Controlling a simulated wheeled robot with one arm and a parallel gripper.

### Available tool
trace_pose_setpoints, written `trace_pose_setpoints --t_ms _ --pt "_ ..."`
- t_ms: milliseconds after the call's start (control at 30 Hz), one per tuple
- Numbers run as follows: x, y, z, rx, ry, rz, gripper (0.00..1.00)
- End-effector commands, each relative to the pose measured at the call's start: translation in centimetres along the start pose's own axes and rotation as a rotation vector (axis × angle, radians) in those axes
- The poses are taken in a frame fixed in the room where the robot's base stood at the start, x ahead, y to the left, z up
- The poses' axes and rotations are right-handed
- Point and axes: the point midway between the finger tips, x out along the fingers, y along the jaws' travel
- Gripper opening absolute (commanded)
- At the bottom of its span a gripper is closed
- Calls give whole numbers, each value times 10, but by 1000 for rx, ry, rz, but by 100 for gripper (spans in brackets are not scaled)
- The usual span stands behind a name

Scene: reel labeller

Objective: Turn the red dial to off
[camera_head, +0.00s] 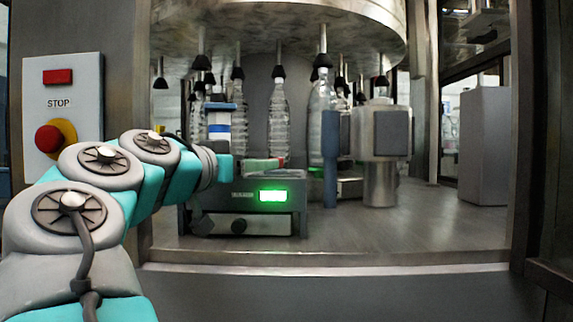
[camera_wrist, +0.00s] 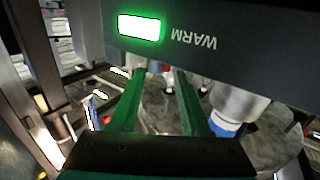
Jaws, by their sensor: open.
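A low dark unit (camera_head: 205,221) with a lit green display (camera_head: 269,196) stands on the metal deck. A round red knob on a yellow collar (camera_head: 48,138) is on the panel at the left, below the word STOP. My gripper (camera_wrist: 159,70) is open and empty in the wrist view, its green fingers apart. The display (camera_wrist: 139,28) and upside-down WARM lettering (camera_wrist: 193,39) are close beyond the fingertips. In the head view my arm reaches over the unit's left side.
Clear bottles (camera_head: 279,120) hang under the round carousel (camera_head: 290,25) behind the unit. A grey block on a post (camera_head: 380,190) and a blue upright (camera_head: 330,160) stand to its right. The deck (camera_head: 420,220) is bare toward the right front.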

Motion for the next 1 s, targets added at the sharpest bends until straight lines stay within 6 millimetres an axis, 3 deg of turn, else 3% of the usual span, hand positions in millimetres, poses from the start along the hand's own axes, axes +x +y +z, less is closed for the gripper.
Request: trace_pose_setpoints --t_ms 100,267,633,967,1000 --pt "-2 -10 1 20 8 -23 46" --pt "12 -10 0 20 8 -23 46" --pt "67 -11 0 19 5 -21 46" --pt "74 -11 0 19 7 -22 46" --pt "74 -11 0 19 7 -21 43"
